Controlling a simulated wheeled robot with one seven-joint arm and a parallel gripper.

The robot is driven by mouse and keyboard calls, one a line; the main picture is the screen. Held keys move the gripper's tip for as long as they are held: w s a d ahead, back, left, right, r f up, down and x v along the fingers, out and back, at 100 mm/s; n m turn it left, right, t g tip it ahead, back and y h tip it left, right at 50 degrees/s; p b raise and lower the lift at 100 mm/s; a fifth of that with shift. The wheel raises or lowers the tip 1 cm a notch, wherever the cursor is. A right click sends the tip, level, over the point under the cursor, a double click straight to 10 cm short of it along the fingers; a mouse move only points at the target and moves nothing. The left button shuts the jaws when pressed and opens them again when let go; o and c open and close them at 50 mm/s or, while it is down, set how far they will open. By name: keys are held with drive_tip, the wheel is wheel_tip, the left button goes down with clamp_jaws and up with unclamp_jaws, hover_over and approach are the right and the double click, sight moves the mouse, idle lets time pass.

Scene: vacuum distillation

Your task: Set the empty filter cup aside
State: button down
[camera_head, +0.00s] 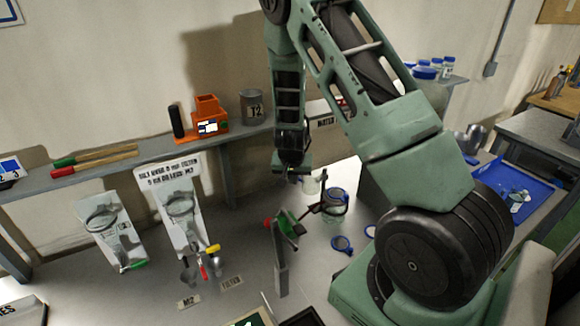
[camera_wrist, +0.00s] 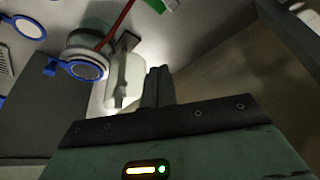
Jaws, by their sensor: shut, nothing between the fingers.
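My gripper (camera_wrist: 158,78) is shut and empty, its fingertips pressed together. In the head view my gripper (camera_head: 294,178) hangs low over the grey bench. A pale, translucent cup, which looks like the filter cup (camera_wrist: 123,76), is just left of my fingers in the wrist view, apart from or barely touching them; I cannot tell which. It also shows in the head view as a small clear cup (camera_head: 313,186) right of my gripper. Whether anything is inside it is too small to tell.
A blue-rimmed glass vessel (camera_head: 335,201) stands right of the cup, with a red rod beside it. A stand with a green clamp (camera_head: 285,226) is in front. Blue rings (camera_head: 341,244) lie on the bench. The bench's front left is fairly clear.

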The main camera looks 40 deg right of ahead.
drive_tip(key=v, duration=0.9)
drive_tip(key=shift+w+r, duration=0.15)
drive_tip(key=shift+r, duration=0.15)
drive_tip(key=s+a+n+g+y+b, duration=0.1)
drive_tip(key=s+a+n+y+b, duration=0.25)
drive_tip(key=a, duration=0.95)
drive_tip(key=s+a+n+y+b, duration=0.25)
drive_tip(key=s+a+n, duration=0.2)
drive_tip(key=a, duration=0.85)
drive_tip(key=s+a+n+g+h+b, duration=0.1)
drive_tip(key=s+a+n, duration=0.3)
drive_tip(key=s, duration=0.4)
drive_tip(key=s+a+n+h+b, duration=0.1)
drive_tip(key=s+a+n+b, duration=0.2)
drive_tip(key=s, duration=0.5)
drive_tip(key=a+n, duration=0.1)
drive_tip(key=n, duration=0.1)
drive_tip(key=shift+s+a+n+g, duration=0.35)
drive_tip(key=shift+s+n+g, duration=0.05)
